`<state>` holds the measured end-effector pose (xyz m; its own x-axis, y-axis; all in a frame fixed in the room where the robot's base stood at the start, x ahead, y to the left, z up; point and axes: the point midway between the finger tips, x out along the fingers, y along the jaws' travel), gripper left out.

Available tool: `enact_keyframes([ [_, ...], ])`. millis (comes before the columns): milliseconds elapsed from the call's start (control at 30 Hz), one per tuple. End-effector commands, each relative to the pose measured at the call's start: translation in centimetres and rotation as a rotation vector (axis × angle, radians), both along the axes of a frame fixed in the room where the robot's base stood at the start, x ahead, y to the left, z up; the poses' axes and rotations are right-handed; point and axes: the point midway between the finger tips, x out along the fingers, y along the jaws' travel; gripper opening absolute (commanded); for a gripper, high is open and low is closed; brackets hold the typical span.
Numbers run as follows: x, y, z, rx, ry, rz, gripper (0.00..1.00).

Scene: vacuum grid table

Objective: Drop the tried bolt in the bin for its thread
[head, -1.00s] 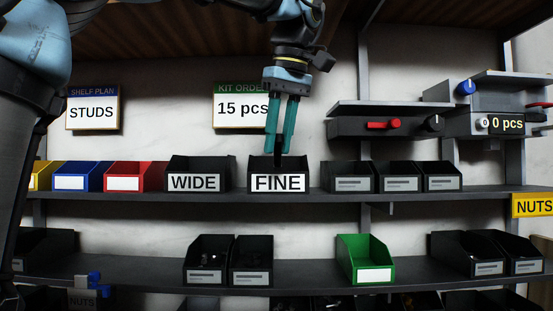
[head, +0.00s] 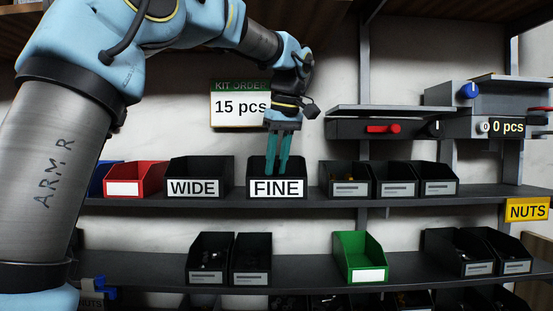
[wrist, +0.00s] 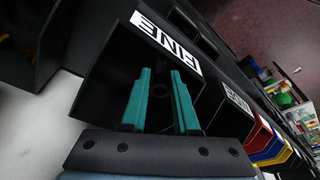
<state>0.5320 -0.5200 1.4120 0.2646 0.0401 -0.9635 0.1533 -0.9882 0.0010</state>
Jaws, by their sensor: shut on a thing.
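My gripper (head: 279,172) points straight down with its teal fingertips inside the black bin labelled FINE (head: 276,188) on the upper shelf. In the wrist view the fingers (wrist: 161,75) reach into the FINE bin (wrist: 167,43), with a narrow gap between them. A dark bolt (wrist: 160,90) is held between the fingers and is hard to make out against the black bin. The bin's front wall hides the fingertips' lower ends in the head view. The black bin labelled WIDE (head: 193,188) stands to the left of the FINE bin, apart from my gripper.
A red bin (head: 134,180) stands left of the WIDE bin. Several small black bins (head: 399,188) stand to the right. A grey shelf unit with a red handle (head: 382,129) and a "0 pcs" counter (head: 505,127) is at the right. A green bin (head: 361,262) stands below.

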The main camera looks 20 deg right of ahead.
Motion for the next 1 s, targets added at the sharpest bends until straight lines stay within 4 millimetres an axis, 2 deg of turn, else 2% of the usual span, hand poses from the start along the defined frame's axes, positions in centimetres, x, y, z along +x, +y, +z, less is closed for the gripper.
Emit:
enact_keyframes([
  [800, -0.1, 0.0, -1.4, -0.001, -0.001, 0.000, 0.00],
  [833, 0.0, 0.0, -1.4, -0.001, 0.000, 0.000, 0.31],
  [933, 0.0, 0.0, -1.4, -0.001, 0.000, 0.000, 0.41],
  [1000, 0.0, 0.0, -1.4, -0.001, 0.000, 0.000, 0.41],
])
